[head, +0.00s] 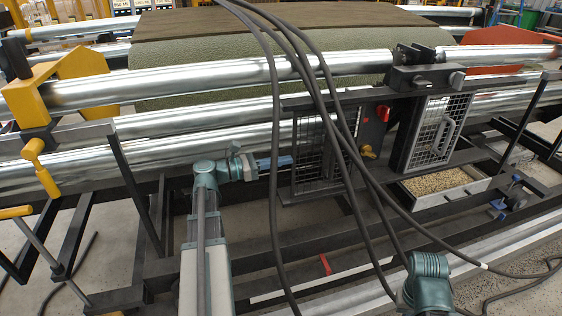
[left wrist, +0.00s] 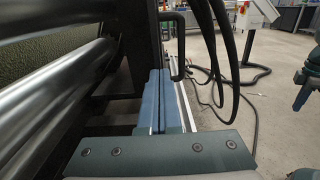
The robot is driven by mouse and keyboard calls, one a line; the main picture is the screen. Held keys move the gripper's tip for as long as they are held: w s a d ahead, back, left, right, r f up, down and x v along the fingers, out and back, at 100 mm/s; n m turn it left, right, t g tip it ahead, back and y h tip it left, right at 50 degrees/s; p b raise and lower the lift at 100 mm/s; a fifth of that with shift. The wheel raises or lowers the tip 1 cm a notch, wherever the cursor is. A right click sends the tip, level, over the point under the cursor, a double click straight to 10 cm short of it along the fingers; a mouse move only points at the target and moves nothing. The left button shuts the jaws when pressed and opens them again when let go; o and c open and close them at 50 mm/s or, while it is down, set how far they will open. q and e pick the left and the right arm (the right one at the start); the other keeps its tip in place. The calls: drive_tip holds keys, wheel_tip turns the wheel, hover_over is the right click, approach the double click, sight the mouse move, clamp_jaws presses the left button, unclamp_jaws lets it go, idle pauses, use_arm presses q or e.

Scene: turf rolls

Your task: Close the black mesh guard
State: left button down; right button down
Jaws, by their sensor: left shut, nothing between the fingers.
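A black-framed mesh guard panel (head: 318,158) stands in the middle of the head view, partly behind hanging cables. A second mesh panel (head: 437,125) with a grey handle (head: 446,134) stands to its right, slightly tilted in the picture, with a gap between the two. My left gripper (head: 290,160) is shut and empty, its blue fingertips at the left edge of the first panel; whether they touch it I cannot tell. In the left wrist view the shut fingers (left wrist: 164,85) point toward a dark upright with a black bracket-like handle (left wrist: 182,45). My right gripper is out of view.
Black cables (head: 340,130) hang across the middle. A red switch (head: 383,112) and yellow knob (head: 369,152) sit between the panels. A tray of pellets (head: 437,183) is below the right panel. Shiny rollers (head: 200,75) and a turf roll (head: 210,60) lie behind.

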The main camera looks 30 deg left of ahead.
sight(358, 146)
use_arm(q)
drive_tip(key=x, duration=2.1)
drive_tip(key=shift+w+d, duration=0.25)
drive_tip(key=shift+d, duration=0.05)
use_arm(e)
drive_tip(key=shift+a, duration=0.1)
use_arm(q)
drive_tip(key=shift+w, duration=0.1)
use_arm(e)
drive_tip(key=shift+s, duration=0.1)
